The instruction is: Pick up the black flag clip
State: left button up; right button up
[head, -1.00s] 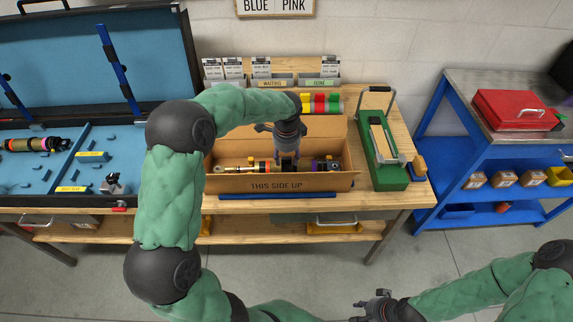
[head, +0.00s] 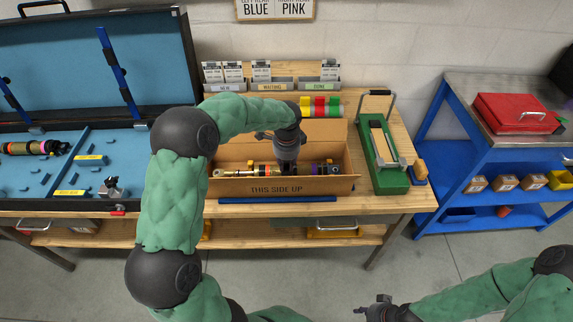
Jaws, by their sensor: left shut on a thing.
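My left gripper (head: 287,163) points down into the open cardboard box (head: 240,187) marked "THIS SIDE UP", over the middle of the shock absorber (head: 262,170) lying there. The shock has a pale metal end at the left and a purple part toward the right. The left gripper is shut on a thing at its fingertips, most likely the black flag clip. The dark gripper hides the clip, and I cannot make out its shape. My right gripper (head: 364,305) is low at the bottom, away from the bench and empty; its fingers are too small to read.
An open blue-lined case (head: 120,150) with another shock is at the left. A blue bar (head: 278,200) lies before the box. A green press-like device (head: 388,177) stands right of it. Card holders (head: 270,86) and coloured rolls (head: 322,106) are behind. A blue cart (head: 455,150) is at the right.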

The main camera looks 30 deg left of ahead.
pick_arm(q)
notch_tip(320, 180, up, 10)
jog(key=p, duration=0.3)
jog(key=shift+r, duration=0.1)
dwell(0.3)
notch_tip(320, 180, up, 5)
jog(key=p, duration=0.4)
send_over(286, 163)
jog(key=shift+w, duration=0.1)
dwell(0.7)
dwell(0.5)
